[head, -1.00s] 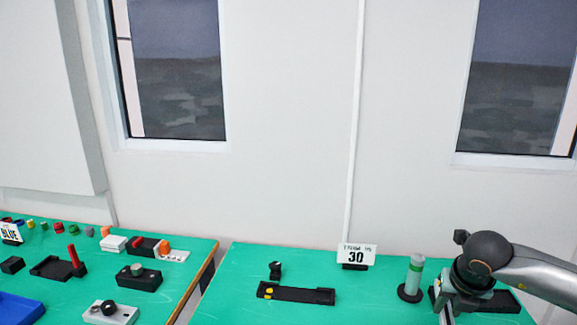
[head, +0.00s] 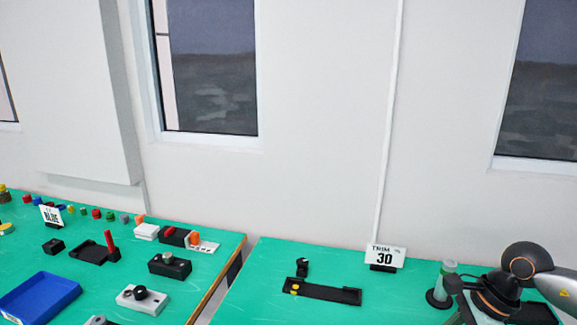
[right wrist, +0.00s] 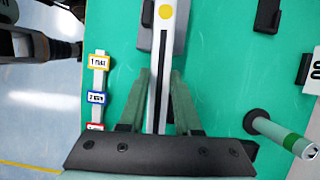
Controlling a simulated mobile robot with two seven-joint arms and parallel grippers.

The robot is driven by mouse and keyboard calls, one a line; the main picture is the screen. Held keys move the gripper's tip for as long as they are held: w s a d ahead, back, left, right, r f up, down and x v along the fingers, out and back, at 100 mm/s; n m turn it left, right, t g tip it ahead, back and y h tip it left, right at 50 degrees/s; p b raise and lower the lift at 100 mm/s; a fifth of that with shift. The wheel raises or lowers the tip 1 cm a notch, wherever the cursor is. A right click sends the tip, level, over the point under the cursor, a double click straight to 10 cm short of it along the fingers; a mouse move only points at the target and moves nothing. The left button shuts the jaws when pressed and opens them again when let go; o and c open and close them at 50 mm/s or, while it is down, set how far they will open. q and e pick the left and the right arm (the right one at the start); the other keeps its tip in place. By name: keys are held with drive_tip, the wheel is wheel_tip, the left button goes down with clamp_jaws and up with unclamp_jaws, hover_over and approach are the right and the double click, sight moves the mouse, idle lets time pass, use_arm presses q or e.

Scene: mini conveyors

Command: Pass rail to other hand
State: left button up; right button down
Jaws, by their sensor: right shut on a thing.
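The rail (right wrist: 161,62) is a long, pale bar with a dark line down its middle and a yellow dot near the top of the right wrist view. My right gripper (right wrist: 161,78) is shut on it, one finger on each side. The rail runs up out of that view, so its far end is hidden. In the head view my right arm (head: 522,264) comes in at the lower right, and the rail cannot be seen there. My left gripper shows in neither view for certain.
A black tray with a yellow dot (head: 336,295) lies on the green table. The left table holds a blue tray (head: 40,297) and several small blocks. A gap separates the tables.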

drive_tip(key=s+a+n+g+h, duration=0.2)
drive_tip(key=s+a+n, duration=0.1)
drive_tip(key=n, duration=0.7)
drive_tip(key=s+a+n+g+h, duration=0.2)
drive_tip(key=s+a+n+g, duration=0.1)
drive_tip(key=n, duration=0.7)
drive_tip(key=shift+s+a+r+h, duration=0.3)
drive_tip(key=shift+s+a+r, duration=0.2)
drive_tip(key=shift+a, duration=0.3)
